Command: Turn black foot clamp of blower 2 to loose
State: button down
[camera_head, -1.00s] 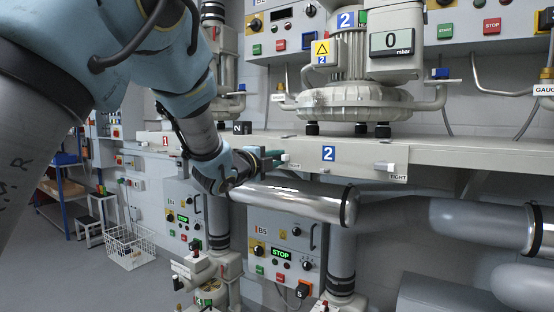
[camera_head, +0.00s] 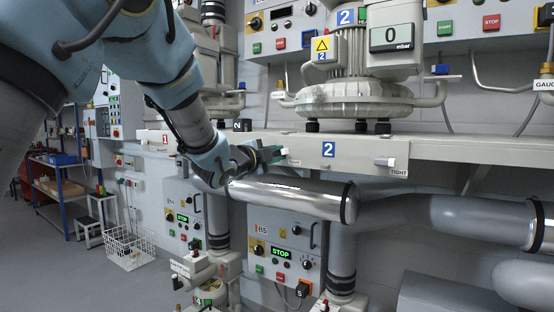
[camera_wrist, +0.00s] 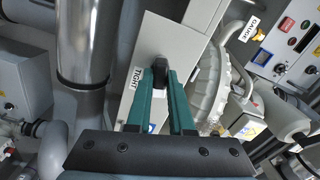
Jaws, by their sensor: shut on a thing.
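Blower 2 (camera_head: 358,98) stands on a grey bench, with a blue 2 plate on the bench's front face. My gripper (camera_head: 276,153) is at the left end of this face, left of the blue plate. In the wrist view the black foot clamp (camera_wrist: 159,68) is between the tips of my two teal fingers (camera_wrist: 165,80), which are shut on it. A TIGHT label (camera_wrist: 136,77) is beside it on the panel. In the head view my gripper mostly hides the black clamp.
A pale clamp (camera_head: 385,161) with a TIGHT label is farther right on the bench face. A thick silver pipe (camera_head: 295,197) runs just below my gripper. Control box B5 (camera_head: 283,240) is under the pipe. A white wire basket (camera_head: 130,247) stands on the floor at left.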

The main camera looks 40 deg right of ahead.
jog(key=n+b, duration=0.1)
jog(key=n, duration=0.2)
jog(key=shift+w+n, duration=0.1)
jog(key=shift+n, duration=0.3)
jog(key=n, duration=0.3)
jog(key=shift+w+r+n, duration=0.1)
jog(key=shift+r+n, duration=0.05)
jog(key=shift+n, duration=0.15)
jog(key=shift+w+a+r+n+p, duration=0.1)
jog(key=shift+n+p, duration=0.15)
jog(key=shift+n, duration=1.6)
jog(key=shift+w+n+p, duration=0.1)
jog(key=shift+n+p, duration=0.1)
jog(key=shift+n, duration=1.65)
jog(key=c, duration=0.8)
grip_release()
